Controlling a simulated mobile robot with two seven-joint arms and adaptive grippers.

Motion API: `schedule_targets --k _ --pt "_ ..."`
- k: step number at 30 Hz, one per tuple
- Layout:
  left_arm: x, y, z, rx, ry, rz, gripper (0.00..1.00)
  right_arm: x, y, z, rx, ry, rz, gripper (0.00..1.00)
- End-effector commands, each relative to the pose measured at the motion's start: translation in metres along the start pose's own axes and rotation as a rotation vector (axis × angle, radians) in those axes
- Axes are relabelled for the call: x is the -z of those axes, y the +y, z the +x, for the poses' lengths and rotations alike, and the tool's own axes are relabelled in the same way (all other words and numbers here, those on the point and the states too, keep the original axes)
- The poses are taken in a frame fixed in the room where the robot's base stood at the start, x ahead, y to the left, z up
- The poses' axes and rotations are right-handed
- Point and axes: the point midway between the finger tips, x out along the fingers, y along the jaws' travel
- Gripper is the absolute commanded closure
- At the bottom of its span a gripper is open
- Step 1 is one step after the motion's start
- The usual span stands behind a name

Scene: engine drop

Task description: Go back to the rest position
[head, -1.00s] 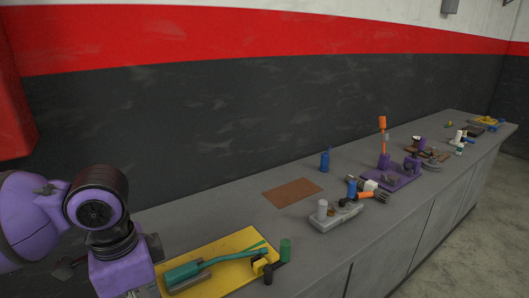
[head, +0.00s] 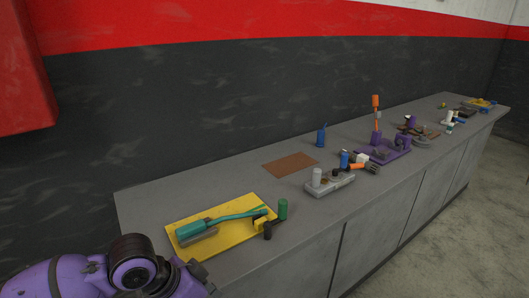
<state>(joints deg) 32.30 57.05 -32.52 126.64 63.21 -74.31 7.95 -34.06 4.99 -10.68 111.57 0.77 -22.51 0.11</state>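My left arm, purple and black, shows at the bottom left of the head view. Black parts near its end (head: 199,274) show beside the arm at the bench's near left edge; whether its fingers are open or shut cannot be made out. My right gripper is not in the head view. The grey workbench (head: 245,264) runs from the lower left to the far right. On its near end, a yellow board (head: 237,203) carries a teal tool (head: 196,229) with a long handle. The arm is apart from the board.
Beside the yellow board stands a green cylinder (head: 283,208). Farther along are a brown mat (head: 291,165), a blue bottle (head: 321,136), a grey tray (head: 320,188) and a purple base (head: 388,155) with an orange-handled tool (head: 376,105). Open floor (head: 480,220) lies at right.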

Motion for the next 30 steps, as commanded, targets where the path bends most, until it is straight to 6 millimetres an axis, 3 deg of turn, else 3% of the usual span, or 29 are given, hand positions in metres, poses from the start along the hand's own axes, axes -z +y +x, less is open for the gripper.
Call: schedule_targets --k 1,3,8,13,16,21,25,30 --pt "-0.003 0.009 0.025 -0.020 0.061 -0.051 0.53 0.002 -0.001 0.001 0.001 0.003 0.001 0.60" --pt "-0.005 0.012 0.052 -0.013 0.154 -0.115 0.53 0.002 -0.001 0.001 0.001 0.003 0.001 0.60" --pt "-0.031 0.012 0.102 0.062 0.326 -0.283 0.53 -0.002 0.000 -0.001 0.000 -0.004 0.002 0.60" --pt "-0.097 0.013 0.139 0.217 0.423 -0.463 0.53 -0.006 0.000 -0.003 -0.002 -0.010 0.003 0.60" --pt "-0.150 0.021 0.153 0.329 0.432 -0.551 0.53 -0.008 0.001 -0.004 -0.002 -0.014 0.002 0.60" --pt "-0.231 0.044 0.160 0.496 0.393 -0.632 0.53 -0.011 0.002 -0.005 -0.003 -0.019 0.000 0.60" --pt "-0.266 0.059 0.159 0.564 0.361 -0.651 0.53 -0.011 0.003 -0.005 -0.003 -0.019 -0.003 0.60" --pt "-0.278 0.063 0.158 0.588 0.348 -0.650 0.53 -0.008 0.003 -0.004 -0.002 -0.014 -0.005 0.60"
